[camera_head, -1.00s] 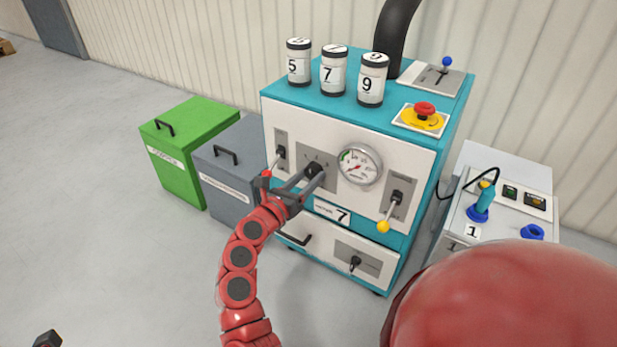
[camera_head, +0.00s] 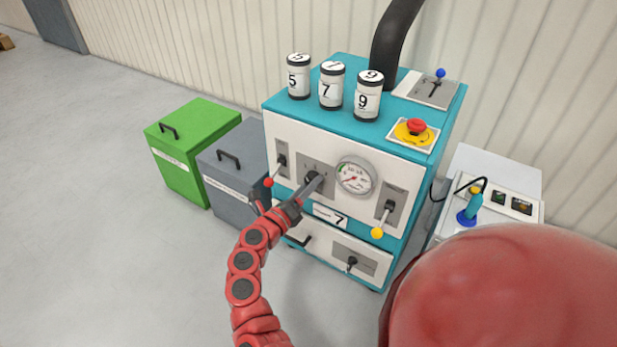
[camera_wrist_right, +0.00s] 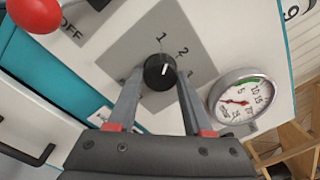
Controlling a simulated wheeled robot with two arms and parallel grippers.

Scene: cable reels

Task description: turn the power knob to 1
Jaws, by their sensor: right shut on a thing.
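The power knob is a round black knob (camera_wrist_right: 159,72) on a grey plate (camera_wrist_right: 130,55) with printed marks, of which 1 and 2 read clearly. A short white line shows on its face; I cannot tell which mark it points to. In the head view the knob (camera_head: 312,178) sits on the machine's white front, left of the gauge, partly hidden by my right gripper (camera_head: 306,187). In the wrist view the right gripper's two fingers (camera_wrist_right: 158,80) are on either side of the knob, shut on it. My left gripper is not in view.
A round gauge (camera_head: 355,176) is right of the knob. A red-tipped lever (camera_head: 268,182) is close left of the gripper, and a yellow-tipped lever (camera_head: 377,232) is further right. Green (camera_head: 185,160) and grey (camera_head: 225,185) bins stand left of the machine.

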